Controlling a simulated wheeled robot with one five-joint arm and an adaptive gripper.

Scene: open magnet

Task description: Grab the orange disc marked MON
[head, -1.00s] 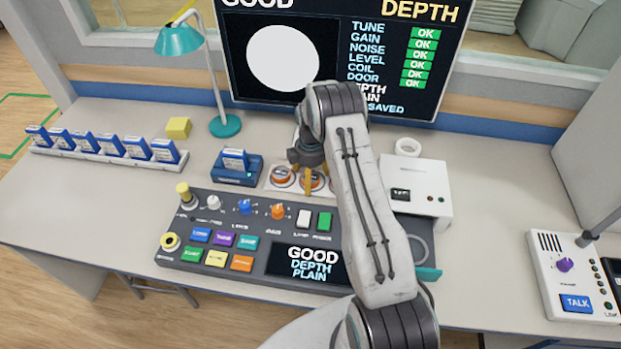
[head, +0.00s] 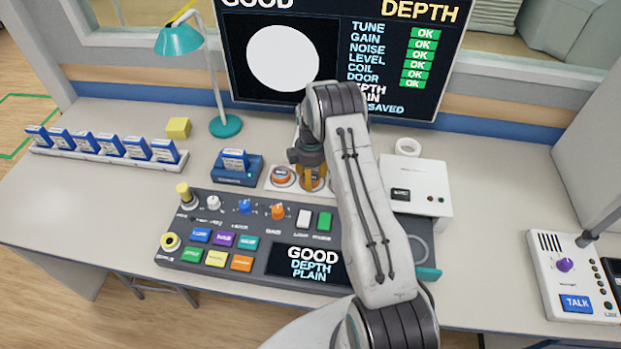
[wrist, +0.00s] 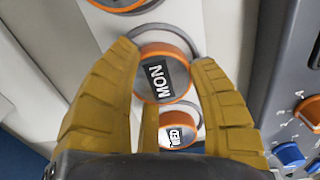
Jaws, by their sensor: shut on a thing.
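The orange-rimmed disc marked MON (wrist: 163,75) sits in the white holder strip, the middle one of three discs seen in the wrist view. My gripper (wrist: 163,60) has its two yellow fingers against either side of that disc, shut on it. In the head view my gripper (head: 312,178) is down at the holder behind the console, and it and the arm hide much of the disc. The disc still appears to be at its place in the strip.
A smaller-looking orange disc (wrist: 182,133) is beside it, its label partly readable, and another (wrist: 120,3) is cut off at the top. The console with knobs (head: 245,235) lies in front. A blue card reader (head: 237,170) is left, a white box (head: 425,185) right.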

